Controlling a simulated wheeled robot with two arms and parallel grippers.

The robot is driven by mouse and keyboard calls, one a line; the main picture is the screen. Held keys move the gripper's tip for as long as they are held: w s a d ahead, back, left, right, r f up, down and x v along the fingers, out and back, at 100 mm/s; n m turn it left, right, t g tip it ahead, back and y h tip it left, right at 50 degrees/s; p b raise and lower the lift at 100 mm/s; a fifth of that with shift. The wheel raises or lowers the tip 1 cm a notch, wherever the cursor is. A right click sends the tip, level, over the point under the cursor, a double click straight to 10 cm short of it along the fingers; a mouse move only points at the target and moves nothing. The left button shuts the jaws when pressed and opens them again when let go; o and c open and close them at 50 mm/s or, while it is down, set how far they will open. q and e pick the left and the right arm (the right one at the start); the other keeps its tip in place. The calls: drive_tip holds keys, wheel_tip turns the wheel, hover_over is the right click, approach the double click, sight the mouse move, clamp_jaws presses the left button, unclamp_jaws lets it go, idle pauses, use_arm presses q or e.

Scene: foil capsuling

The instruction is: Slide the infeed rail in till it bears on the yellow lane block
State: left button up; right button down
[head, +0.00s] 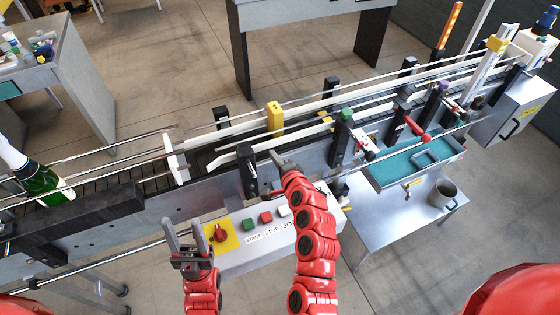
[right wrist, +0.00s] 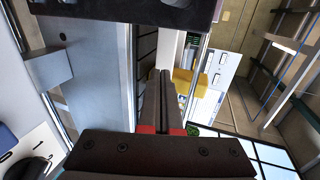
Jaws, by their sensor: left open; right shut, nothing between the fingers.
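A pale rail (head: 232,157), which looks like the infeed rail, runs along the near side of the conveyor. The yellow lane block (head: 275,119) stands on the lane just beyond it in the head view; I cannot tell whether they touch. A dark upright bracket (head: 247,172) stands at the near side of this rail. My right gripper (head: 276,160) is shut and empty, just right of that bracket. In the right wrist view its closed fingers (right wrist: 164,78) point along the lane, with the yellow block (right wrist: 190,83) beyond. My left gripper (head: 188,240) is open and empty, in front of the conveyor.
A control box (head: 240,253) with a red knob and START, STOP and JOG buttons sits below the conveyor. A green bottle (head: 38,180) stands at the left end. A red-handled part (head: 418,131) projects nearby.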

sight(267, 142)
drive_tip(key=shift+w+a+p, duration=0.25)
drive_tip(key=shift+w+p, duration=0.05)
drive_tip(key=shift+w, duration=0.35)
drive_tip(key=shift+w+a+p, duration=0.2)
drive_tip(key=shift+w+p, duration=0.05)
drive_tip(key=shift+w, duration=0.35)
drive_tip(key=w, duration=0.1)
drive_tip(key=w+a, duration=0.1)
drive_tip(key=w, duration=0.1)
drive_tip(key=shift+w+r, duration=0.1)
drive_tip(key=shift+r, duration=0.05)
drive_tip(key=shift+w+a, duration=0.2)
drive_tip(key=shift+w, duration=0.1)
drive_tip(key=shift+s+b, duration=0.15)
drive_tip(key=shift+b, duration=0.2)
